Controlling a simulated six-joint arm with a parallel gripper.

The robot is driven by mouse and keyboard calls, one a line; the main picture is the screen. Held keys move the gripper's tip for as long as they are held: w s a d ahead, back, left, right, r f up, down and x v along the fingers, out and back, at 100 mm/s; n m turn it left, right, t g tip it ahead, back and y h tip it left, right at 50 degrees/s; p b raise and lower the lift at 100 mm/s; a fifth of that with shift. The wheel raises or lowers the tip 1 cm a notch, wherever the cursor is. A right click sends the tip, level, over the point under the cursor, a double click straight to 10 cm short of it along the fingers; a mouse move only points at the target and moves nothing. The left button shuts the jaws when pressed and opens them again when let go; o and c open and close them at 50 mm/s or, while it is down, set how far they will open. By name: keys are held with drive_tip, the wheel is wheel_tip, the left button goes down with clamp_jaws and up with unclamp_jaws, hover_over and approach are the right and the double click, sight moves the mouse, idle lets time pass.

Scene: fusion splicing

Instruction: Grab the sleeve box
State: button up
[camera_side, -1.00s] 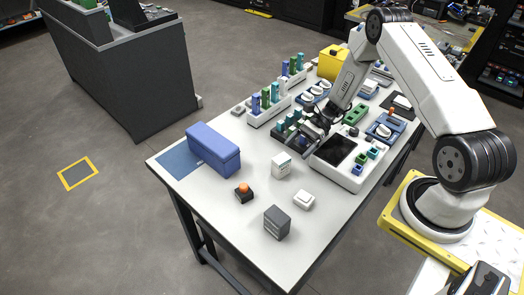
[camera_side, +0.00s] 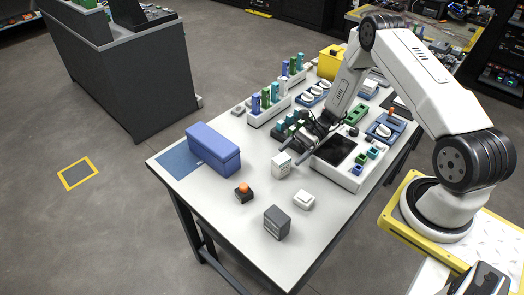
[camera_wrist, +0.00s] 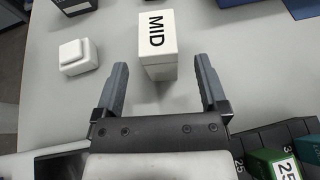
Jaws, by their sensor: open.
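The sleeve box appears to be the small white box labelled "MID" (camera_wrist: 157,42) in the wrist view. It stands upright on the table, just beyond my fingertips and between their lines. In the side view the white box (camera_side: 281,166) stands near the table's middle. My gripper (camera_wrist: 162,70) is open and empty, its two dark fingers spread wider than the box. In the side view my gripper (camera_side: 289,156) is low over the table, with its fingertips close to the box. Whether they touch the box cannot be told there.
A small white block (camera_wrist: 78,57) and a dark box (camera_side: 277,222) stand nearby. A blue case (camera_side: 214,150) and an orange-topped button (camera_side: 243,192) are to the left. A white device with a dark screen (camera_side: 336,150) and a rack of numbered blocks (camera_wrist: 270,150) flank my gripper.

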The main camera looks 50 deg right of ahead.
sight(282, 158)
drive_tip(key=shift+x, duration=2.55)
clamp_jaws()
drive_tip(key=shift+r, duration=0.15)
drive_tip(key=shift+r, duration=1.1)
drive_tip(key=s+a+r, duration=0.1)
drive_tip(key=s+r, duration=0.9)
drive_tip(key=s, duration=0.4)
drive_tip(key=shift+r, duration=0.3)
